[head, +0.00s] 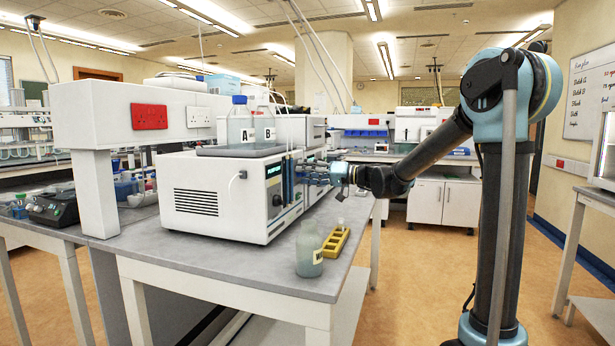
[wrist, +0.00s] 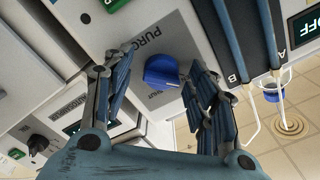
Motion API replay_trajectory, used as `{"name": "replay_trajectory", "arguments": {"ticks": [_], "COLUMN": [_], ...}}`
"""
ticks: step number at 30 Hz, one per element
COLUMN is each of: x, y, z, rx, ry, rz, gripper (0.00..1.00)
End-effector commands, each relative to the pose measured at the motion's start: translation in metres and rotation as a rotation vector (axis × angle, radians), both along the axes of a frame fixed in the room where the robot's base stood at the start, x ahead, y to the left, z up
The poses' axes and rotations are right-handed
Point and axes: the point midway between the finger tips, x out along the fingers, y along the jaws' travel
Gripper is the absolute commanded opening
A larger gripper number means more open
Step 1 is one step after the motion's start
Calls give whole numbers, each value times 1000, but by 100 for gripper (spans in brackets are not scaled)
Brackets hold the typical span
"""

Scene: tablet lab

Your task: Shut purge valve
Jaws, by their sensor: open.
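The purge valve is a blue knob (wrist: 161,70) on a grey panel lettered "PURGE", near the middle of the wrist view. My gripper (wrist: 160,62) is open, with one finger to the left of the knob and one to its right. Gaps show between the knob and both fingers, and nothing is held. In the head view my gripper (head: 335,173) is at the front of the white instrument (head: 215,195) on the bench. The knob cannot be made out in the head view.
Blue tubes marked A and B (wrist: 236,40) run close to the right finger. On the bench (head: 190,255) stand a bottle (head: 309,250) and a yellow rack (head: 336,242); bottles A and B (head: 241,122) stand on top of the instrument.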

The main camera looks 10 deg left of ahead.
Motion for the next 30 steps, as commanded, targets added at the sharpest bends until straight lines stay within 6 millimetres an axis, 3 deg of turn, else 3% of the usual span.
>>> {"name": "replay_trajectory", "arguments": {"ticks": [7, 13, 23, 30], "x": [0, 0, 1, 1], "y": [0, 0, 0, 0], "z": [0, 0, -1, -1], "rx": [0, 0, 0, 8], "ry": [0, 0, 19, 124], "rz": [0, 0, -1, -2], "gripper": [53, 7, 7, 7]}}
